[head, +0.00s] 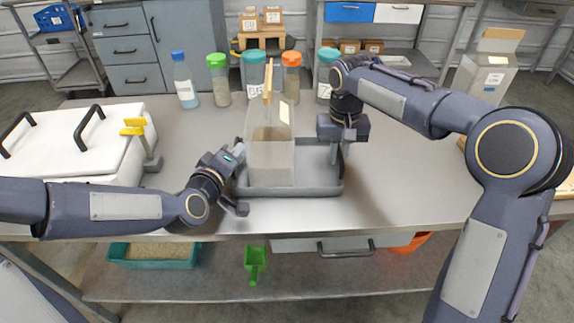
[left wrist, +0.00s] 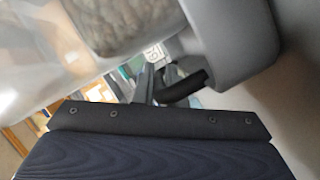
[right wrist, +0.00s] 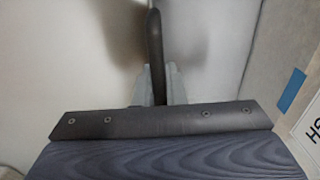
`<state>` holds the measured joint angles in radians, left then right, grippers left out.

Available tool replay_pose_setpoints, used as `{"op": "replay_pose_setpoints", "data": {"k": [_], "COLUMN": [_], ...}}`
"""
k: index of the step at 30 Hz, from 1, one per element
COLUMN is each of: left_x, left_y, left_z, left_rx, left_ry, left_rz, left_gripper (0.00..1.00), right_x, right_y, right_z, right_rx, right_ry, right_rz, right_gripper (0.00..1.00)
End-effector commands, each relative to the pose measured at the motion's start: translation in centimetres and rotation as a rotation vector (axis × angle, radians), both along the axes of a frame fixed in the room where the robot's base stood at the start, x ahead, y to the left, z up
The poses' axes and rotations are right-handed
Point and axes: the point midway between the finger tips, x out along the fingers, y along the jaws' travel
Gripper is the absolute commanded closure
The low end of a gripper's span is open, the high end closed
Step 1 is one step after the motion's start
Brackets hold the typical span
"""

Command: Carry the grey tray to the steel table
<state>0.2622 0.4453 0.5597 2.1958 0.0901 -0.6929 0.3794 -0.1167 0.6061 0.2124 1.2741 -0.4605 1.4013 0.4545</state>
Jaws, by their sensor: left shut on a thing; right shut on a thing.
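The grey tray (head: 320,182) is at the middle of the steel table (head: 400,190), near its front edge; I cannot tell whether it touches the top. A tall clear container (head: 270,165) with brownish material stands in the tray. My left gripper (head: 238,154) is shut on the tray's left side; the left wrist view shows its fingers at a black handle (left wrist: 187,87) beside the grey wall (left wrist: 245,35). My right gripper (head: 338,152) is shut on the right side, its fingers around a black handle (right wrist: 154,40).
A white lidded box (head: 75,140) with black handles is at the left, beside a yellow-handled tool (head: 140,135). Several bottles stand behind the tray, including a green-lidded one (head: 219,80). A teal bin (head: 155,255) and green scoop (head: 255,262) are on the lower shelf.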

Motion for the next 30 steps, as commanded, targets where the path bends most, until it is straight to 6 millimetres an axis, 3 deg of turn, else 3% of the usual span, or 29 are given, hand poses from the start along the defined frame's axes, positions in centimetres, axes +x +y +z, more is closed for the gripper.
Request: {"op": "replay_pose_setpoints", "data": {"k": [10, 24, 30], "left_x": [0.0, 0.0, 0.0], "left_y": [0.0, 0.1, 0.1], "left_z": [0.7, 4.9, 5.2], "left_rx": [0.0, 0.0, 0.0], "left_ry": [-0.004, -0.004, -0.003], "left_rz": [0.001, 0.001, 0.003], "left_gripper": [1.0, 1.0, 1.0], "right_x": [0.1, 0.1, 0.1], "right_y": [-0.1, -0.2, -0.2], "right_z": [0.7, 4.9, 5.2], "right_rx": [-0.001, -0.002, -0.003], "right_ry": [-0.004, -0.004, -0.004], "right_rz": [-0.002, -0.003, -0.004], "right_gripper": [1.0, 1.0, 1.0]}}
